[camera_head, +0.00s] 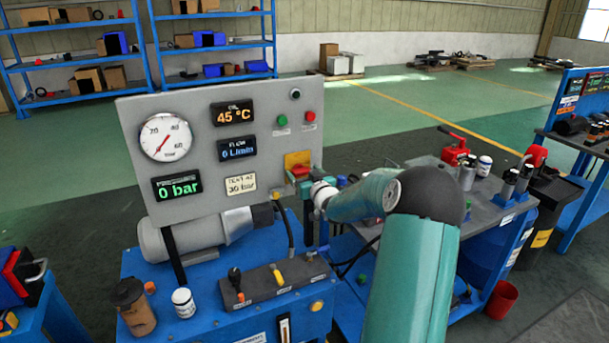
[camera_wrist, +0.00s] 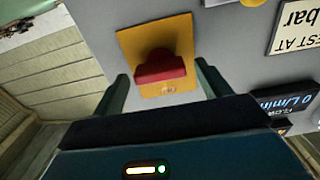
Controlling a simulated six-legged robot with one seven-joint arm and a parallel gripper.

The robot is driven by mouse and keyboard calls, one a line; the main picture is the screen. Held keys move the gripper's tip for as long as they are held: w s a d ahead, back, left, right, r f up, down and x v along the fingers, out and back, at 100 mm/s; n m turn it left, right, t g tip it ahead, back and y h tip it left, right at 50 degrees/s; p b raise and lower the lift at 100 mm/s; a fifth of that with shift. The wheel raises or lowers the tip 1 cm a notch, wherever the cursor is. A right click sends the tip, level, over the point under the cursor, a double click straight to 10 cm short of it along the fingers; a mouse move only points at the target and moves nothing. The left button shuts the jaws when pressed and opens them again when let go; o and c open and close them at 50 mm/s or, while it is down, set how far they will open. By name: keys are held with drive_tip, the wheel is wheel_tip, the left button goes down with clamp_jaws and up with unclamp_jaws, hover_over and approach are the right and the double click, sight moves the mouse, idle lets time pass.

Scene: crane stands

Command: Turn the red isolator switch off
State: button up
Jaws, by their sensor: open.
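The red isolator switch (camera_wrist: 160,66) has a red handle on a yellow plate (camera_wrist: 128,42), fixed to the grey panel. In the wrist view it lies between the two fingers of my gripper (camera_wrist: 163,88), one on each side, with visible gaps. The gripper is open and holds nothing. In the head view the yellow plate (camera_head: 297,160) shows at the panel's lower right, with the red handle (camera_head: 300,171) low on it. My arm reaches to it from the right, and the wrist partly hides the area below the switch.
The grey panel (camera_head: 220,110) carries a gauge (camera_head: 165,137), several displays, and green (camera_head: 282,121) and red (camera_head: 310,117) buttons. Below are a motor (camera_head: 190,238), a lever block (camera_head: 275,280), a brown cup (camera_head: 133,306) and a white jar (camera_head: 183,302). A cluttered cart (camera_head: 490,205) stands right.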

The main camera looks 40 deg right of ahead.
drive_tip(key=shift+c, duration=0.5)
drive_tip(key=c, duration=0.9)
drive_tip(key=n, duration=0.4)
drive_tip(key=shift+a+n, duration=0.15)
drive_tip(key=shift+n, duration=0.15)
drive_tip(key=n, duration=0.4)
drive_tip(key=shift+a+n, duration=0.1)
drive_tip(key=shift+n, duration=0.2)
drive_tip(key=n, duration=0.4)
drive_tip(key=shift+f+n, duration=0.1)
drive_tip(key=shift+n, duration=2.3)
